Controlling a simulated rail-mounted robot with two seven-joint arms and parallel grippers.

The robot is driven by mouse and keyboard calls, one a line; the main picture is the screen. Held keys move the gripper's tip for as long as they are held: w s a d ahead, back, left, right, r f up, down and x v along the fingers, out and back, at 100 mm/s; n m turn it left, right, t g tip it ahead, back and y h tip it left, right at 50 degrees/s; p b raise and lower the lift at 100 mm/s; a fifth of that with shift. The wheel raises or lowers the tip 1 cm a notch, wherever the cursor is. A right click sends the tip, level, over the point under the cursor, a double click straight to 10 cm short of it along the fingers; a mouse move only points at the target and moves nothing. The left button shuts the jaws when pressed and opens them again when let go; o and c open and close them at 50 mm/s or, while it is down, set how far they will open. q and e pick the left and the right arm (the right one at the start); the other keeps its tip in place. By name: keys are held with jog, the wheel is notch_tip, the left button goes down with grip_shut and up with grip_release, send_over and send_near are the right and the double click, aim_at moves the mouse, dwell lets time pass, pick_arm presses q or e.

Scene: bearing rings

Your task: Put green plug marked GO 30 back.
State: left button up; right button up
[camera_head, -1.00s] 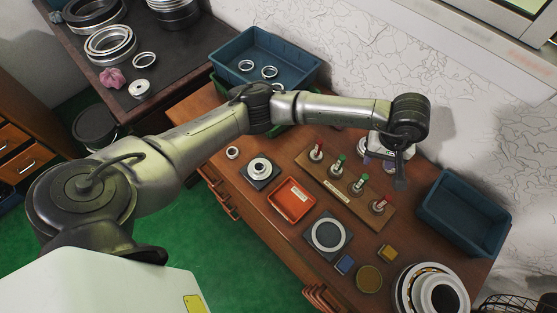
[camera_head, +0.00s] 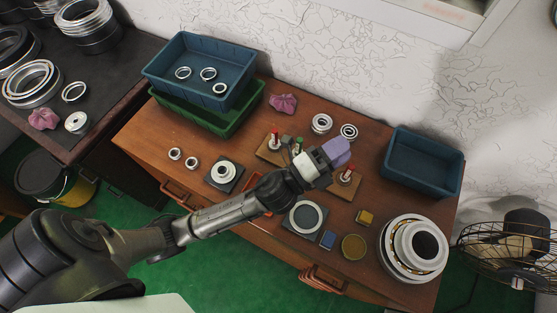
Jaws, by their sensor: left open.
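A wooden plug board (camera_head: 341,191) lies on the brown bench. A red-topped plug (camera_head: 275,137) stands at its left end, with a green-topped plug (camera_head: 298,144) beside it. Another red-topped plug (camera_head: 347,173) stands at its right end. The second green-topped plug seen earlier is hidden behind my left gripper. No marking is readable, so I cannot tell which plug is GO 30. My left gripper (camera_head: 336,153) is open over the middle of the board, its end lavender; its fingertips are not clear, and I cannot tell whether it touches a plug. My right gripper is not in view.
A red tray (camera_head: 262,206) is mostly covered by my left arm. Blue bins stand at the back left (camera_head: 238,92) and right (camera_head: 423,165). Bearing rings (camera_head: 321,124) lie behind the board. A large bearing (camera_head: 418,247) stands at the front right.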

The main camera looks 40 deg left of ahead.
pick_arm(q)
jog(key=s+a+f+n+g+y, duration=0.2)
jog(key=s+a+f+n+g, duration=0.1)
jog(key=s+f+n+g, duration=0.1)
jog(key=s+a+f+n+g+y, duration=0.3)
jog(key=s+f+n, duration=0.3)
jog(key=f, duration=0.3)
jog(key=s+a+f+n+g+y, duration=0.3)
jog(key=s+a+f+n+g, duration=0.2)
jog(key=f+n, duration=0.1)
jog(key=shift+s+f+n, duration=0.15)
jog(key=shift+s+n, duration=0.05)
jog(key=shift+n, duration=0.4)
jog(key=s+f+n+g, duration=0.2)
jog(key=s+g, duration=0.3)
jog(key=s, duration=0.4)
jog(key=shift+s+f+n+h, duration=0.3)
jog(key=shift+s+f, duration=0.1)
jog(key=shift+f, duration=0.15)
jog(key=shift+o, duration=0.4)
